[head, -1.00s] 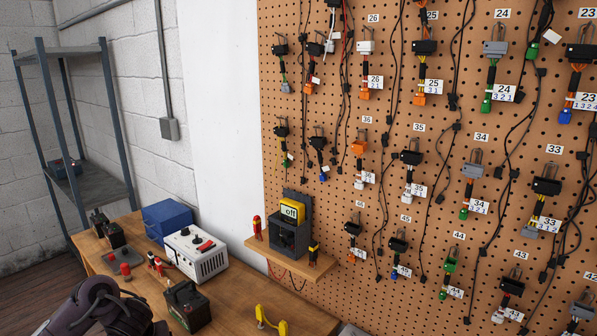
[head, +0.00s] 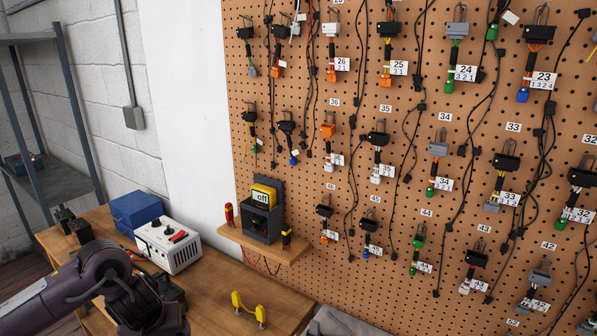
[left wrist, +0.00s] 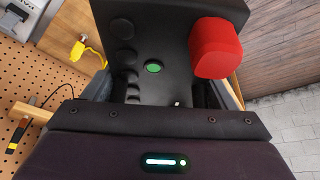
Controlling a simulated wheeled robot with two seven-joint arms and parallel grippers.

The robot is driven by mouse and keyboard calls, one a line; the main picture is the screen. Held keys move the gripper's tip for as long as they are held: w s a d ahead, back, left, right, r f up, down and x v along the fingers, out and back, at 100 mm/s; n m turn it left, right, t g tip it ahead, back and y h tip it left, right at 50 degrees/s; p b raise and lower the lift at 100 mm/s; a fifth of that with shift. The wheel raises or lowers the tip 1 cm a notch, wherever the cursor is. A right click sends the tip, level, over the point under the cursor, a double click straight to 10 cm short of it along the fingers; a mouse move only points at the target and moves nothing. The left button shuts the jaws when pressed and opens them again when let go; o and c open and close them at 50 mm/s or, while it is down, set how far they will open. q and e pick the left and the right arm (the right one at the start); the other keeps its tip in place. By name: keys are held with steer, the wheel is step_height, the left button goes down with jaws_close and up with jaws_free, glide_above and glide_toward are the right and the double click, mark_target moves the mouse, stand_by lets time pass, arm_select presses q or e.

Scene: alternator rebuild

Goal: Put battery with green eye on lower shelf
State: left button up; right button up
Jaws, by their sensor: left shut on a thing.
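The battery with the green eye (left wrist: 152,66) fills the upper middle of the left wrist view. It has a black top, several round caps, the green eye and a red terminal cap (left wrist: 216,48). My left gripper (left wrist: 152,92) is shut on it. In the head view my left arm (head: 100,275) reaches over the workbench and hides most of the battery. The grey metal rack (head: 75,95) stands at the left. Its lower visible shelf (head: 68,186) carries a dark battery-like object (head: 24,162) with a red part. My right gripper is not in view.
A small ledge (head: 265,244) with a tester juts from the pegboard (head: 400,220). The shelf's right part is clear.

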arm_select(q)
steer(key=s+d+r+m+h, duration=0.2)
steer(key=d+r+m, duration=0.35)
steer(key=d, duration=0.35)
steer(key=s+r+m+h, duration=0.1)
steer(key=s+r+m, duration=0.15)
steer(key=s, duration=0.55)
steer(key=w+f+n+y+b, duration=0.1)
steer(key=w+f+n+b, duration=0.1)
steer(key=f+b, duration=0.5)
steer(key=w+d+f+n+b, duration=0.1)
steer(key=w+f+n+b, duration=0.1)
steer(key=f+b, duration=0.5)
steer(key=shift+f+n+y, duration=0.4)
steer(key=shift+f+n, duration=0.1)
steer(key=shift+f, duration=0.05)
